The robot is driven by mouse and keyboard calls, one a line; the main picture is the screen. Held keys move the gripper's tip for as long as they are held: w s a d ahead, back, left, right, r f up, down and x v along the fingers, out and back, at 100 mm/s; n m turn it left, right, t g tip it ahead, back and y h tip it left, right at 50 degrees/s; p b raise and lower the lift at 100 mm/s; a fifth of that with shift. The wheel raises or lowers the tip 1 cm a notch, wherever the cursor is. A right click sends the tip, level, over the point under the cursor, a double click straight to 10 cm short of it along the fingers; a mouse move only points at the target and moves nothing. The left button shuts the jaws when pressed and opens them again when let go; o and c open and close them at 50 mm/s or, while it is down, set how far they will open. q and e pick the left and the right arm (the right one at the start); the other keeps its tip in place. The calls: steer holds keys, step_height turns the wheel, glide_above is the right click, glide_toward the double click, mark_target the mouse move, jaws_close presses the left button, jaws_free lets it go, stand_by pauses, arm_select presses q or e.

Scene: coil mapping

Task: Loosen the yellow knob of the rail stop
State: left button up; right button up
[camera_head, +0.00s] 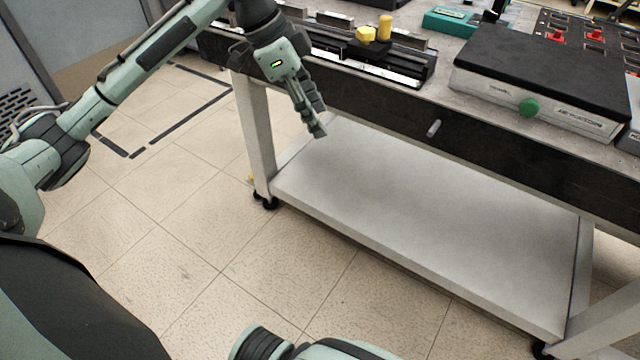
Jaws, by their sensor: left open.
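The yellow knob (366,34) sits on a dark block of the rail stop (372,47), on the rail at the back left of the workbench. A taller yellow cylinder (385,27) stands just right of it. My left gripper (318,133) hangs in front of the bench's front edge, fingers pointing down, left of and below the knob and apart from it. It is open and I see nothing in it. My right gripper is not in view; only part of my own arm shows at the bottom edge.
A handle (434,128) juts from the bench front. The lower shelf (430,205) is bare, and the tiled floor at left is clear.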

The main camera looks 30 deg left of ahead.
arm_select(q)
step_height(320, 180, down, 17)
steer(key=d+n+t+y, duration=0.1)
steer(key=d+n, duration=0.1)
steer(key=n, duration=0.2)
steer(key=shift+r, duration=0.15)
steer(key=shift+w, duration=0.1)
